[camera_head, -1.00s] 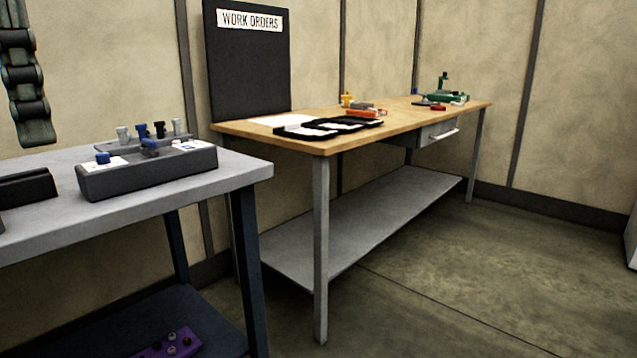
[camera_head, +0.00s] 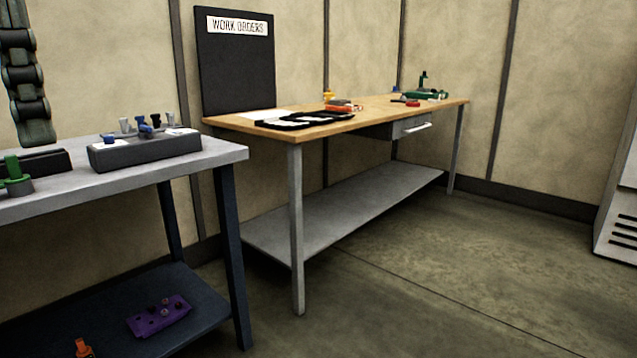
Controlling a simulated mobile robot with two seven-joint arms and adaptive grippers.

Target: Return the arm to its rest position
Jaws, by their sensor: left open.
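My right arm and right gripper are not in view.
The bench carries a dark fixture block (camera_head: 146,153) with several small knobs and a green part (camera_head: 14,184). A purple block (camera_head: 160,316) lies on its lower shelf.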

